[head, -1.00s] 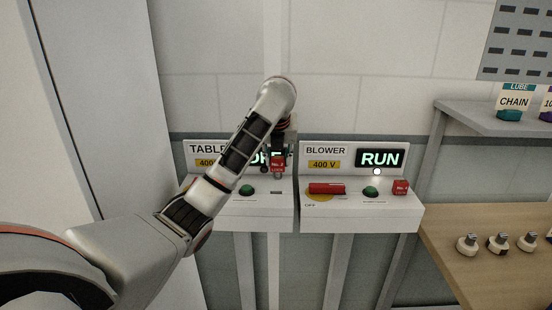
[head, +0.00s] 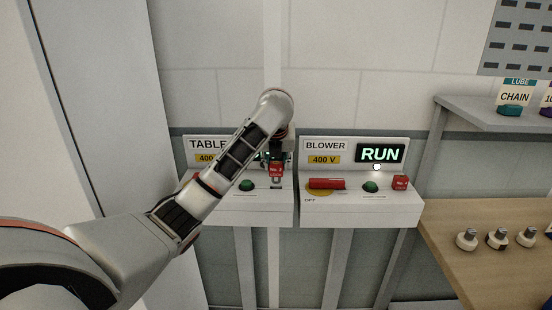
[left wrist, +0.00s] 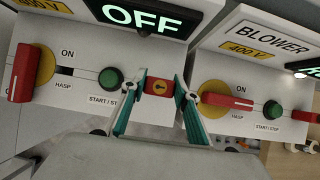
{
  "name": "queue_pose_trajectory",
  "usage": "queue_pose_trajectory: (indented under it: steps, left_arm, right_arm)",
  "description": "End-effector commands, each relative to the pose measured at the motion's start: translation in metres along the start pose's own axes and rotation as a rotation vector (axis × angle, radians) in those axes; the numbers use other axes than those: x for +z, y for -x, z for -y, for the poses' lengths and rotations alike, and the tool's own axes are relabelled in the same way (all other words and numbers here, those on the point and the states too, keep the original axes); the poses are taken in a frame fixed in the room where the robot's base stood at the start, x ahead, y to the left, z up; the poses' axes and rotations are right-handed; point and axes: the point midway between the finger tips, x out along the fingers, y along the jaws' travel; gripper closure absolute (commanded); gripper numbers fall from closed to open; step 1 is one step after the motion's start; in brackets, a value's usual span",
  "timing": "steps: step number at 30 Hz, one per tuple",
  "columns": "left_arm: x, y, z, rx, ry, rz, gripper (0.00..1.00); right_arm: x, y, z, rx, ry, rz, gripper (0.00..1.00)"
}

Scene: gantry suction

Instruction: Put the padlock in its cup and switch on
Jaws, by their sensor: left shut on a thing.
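My left gripper (head: 277,158) is shut on a red padlock (head: 277,172) above the right end of the TABLE panel (head: 240,212). In the left wrist view the padlock (left wrist: 160,87) sits between the two teal fingers, its keyhole side showing. A small dark cup opening (head: 276,187) is just below the padlock; I cannot tell whether they touch. The TABLE display (left wrist: 140,16) reads OFF. The TABLE switch has a red handle (left wrist: 21,75) on a yellow disc, with a green start/stop button (left wrist: 110,79) beside it. My right gripper is not in view.
The BLOWER panel (head: 355,212) stands close on the right, its display (head: 380,153) reading RUN, with a red handle (head: 326,183) and another red padlock (head: 400,182). A wooden bench (head: 480,225) with several small knobbed parts is further right. A tall pale cabinet (head: 95,100) is at left.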

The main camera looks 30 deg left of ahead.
Motion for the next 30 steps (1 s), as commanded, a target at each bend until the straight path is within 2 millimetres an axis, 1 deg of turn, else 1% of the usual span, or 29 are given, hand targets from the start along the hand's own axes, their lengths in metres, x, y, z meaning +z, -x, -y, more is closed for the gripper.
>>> queue_pose_trajectory:
  steps: [13, 30]
  left_arm:
    - [-0.001, -0.003, 0.0, 0.0, 0.001, 0.0, 0.94]
    - [-0.012, -0.02, 0.0, 0.0, 0.0, 0.0, 0.94]
  right_arm:
    - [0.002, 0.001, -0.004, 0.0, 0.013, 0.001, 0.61]
    - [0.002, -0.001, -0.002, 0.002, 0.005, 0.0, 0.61]
